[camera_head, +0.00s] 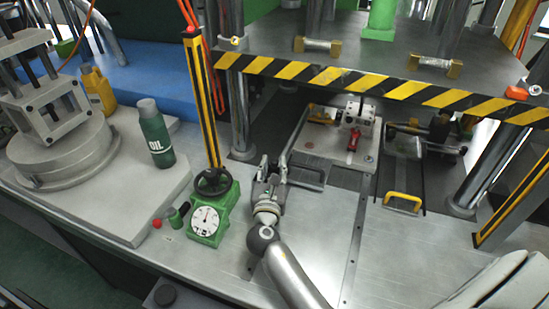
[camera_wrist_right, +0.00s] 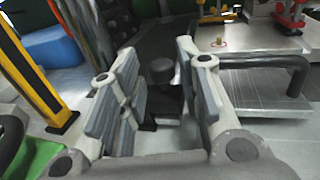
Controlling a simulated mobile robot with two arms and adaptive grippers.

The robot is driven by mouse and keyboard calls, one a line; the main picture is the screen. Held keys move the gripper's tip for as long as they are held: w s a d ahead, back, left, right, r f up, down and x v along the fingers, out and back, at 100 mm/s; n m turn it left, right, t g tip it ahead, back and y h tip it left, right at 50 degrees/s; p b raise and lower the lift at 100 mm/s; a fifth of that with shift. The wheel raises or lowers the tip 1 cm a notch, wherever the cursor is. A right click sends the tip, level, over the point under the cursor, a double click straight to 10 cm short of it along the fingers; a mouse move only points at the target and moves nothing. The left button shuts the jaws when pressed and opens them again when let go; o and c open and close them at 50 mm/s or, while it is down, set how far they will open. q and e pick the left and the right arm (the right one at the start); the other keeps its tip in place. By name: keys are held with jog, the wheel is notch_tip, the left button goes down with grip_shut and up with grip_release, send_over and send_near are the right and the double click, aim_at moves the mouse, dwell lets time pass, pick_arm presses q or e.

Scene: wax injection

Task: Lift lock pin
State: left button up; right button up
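A dark pin with a round black knob (camera_wrist_right: 160,70), which looks like the lock pin, stands upright in the right wrist view. My right gripper (camera_head: 272,166) is beside the mould plate, left of its dark handle. In the wrist view my right gripper (camera_wrist_right: 156,75) is open, with one finger on each side of the knob. Gaps show between the knob and the fingers, so it is not gripped. In the head view the pin cannot be made out behind the gripper. My left gripper is not in view.
The mould plate (camera_head: 312,150) with a red clamp (camera_head: 353,139) lies right of the gripper; its dark bar handle (camera_wrist_right: 290,68) is close by. A green gauge box (camera_head: 213,218) and yellow-black post (camera_head: 203,100) stand left. A striped press plate (camera_head: 330,78) overhangs behind.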

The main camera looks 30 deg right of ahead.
aim_at(274, 163)
jog(key=x, duration=0.2)
jog(key=shift+w+d, duration=0.15)
jog(key=shift+w, duration=0.05)
jog(key=shift+w+d, duration=0.2)
jog(key=shift+w, duration=0.1)
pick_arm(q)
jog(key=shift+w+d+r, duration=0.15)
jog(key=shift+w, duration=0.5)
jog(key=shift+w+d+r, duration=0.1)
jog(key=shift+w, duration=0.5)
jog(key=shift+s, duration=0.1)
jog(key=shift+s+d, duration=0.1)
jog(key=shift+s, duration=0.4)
pick_arm(e)
grip_shut()
